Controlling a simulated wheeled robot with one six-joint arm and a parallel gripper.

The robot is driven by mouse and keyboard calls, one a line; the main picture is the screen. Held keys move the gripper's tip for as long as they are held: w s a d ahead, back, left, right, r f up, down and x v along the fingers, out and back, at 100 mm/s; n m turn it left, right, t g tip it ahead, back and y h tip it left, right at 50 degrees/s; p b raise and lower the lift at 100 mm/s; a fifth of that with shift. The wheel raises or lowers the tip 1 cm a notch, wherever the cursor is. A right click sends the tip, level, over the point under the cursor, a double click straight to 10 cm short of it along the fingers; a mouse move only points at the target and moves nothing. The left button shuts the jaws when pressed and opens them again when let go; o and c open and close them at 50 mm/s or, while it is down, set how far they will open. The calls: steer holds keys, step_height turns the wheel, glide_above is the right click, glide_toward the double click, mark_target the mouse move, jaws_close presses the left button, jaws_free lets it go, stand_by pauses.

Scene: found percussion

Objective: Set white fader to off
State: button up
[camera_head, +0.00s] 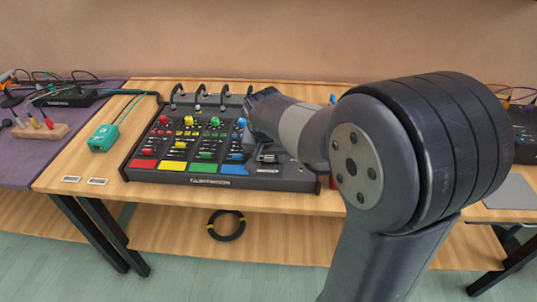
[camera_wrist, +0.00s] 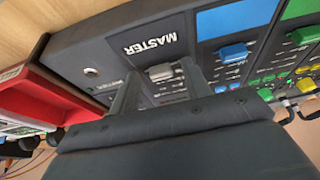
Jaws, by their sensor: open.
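The mixer console (camera_head: 225,181) stands on the wooden table, with red, yellow, green and blue channel strips. In the wrist view, the white fader (camera_wrist: 162,72) is a pale grey-white cap beside the MASTER label (camera_wrist: 150,45). My gripper (camera_wrist: 161,84) is open over the master strip, one finger on each side of the fader's slot, with the cap just past or between the fingertips. I cannot tell whether the fingers touch it. In the head view, my gripper (camera_head: 266,152) is at the console's right end, and my arm hides much of that strip.
In the wrist view, a blue fader (camera_wrist: 235,52) and a green fader (camera_wrist: 304,35) are to the right, and a red case (camera_wrist: 45,95) is close on the left. In the head view, cables (camera_head: 222,92) arch behind the console and a teal box (camera_head: 103,138) lies left.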

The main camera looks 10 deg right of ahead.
steer(key=p+v, duration=0.1)
steer(key=v, duration=1)
steer(key=shift+f, duration=0.2)
steer(key=b+x, duration=0.1)
steer(key=x, duration=1)
steer(key=shift+w+d, duration=0.1)
steer(key=shift+w+d+r, duration=0.15)
steer(key=shift+w, duration=0.4)
steer(key=shift+w+d+r, duration=0.1)
steer(key=shift+w+d, duration=0.05)
steer(key=shift+w, duration=0.35)
steer(key=shift+w+d+p, duration=0.2)
steer(key=shift+w+p, duration=0.15)
steer(key=shift+w, duration=0.25)
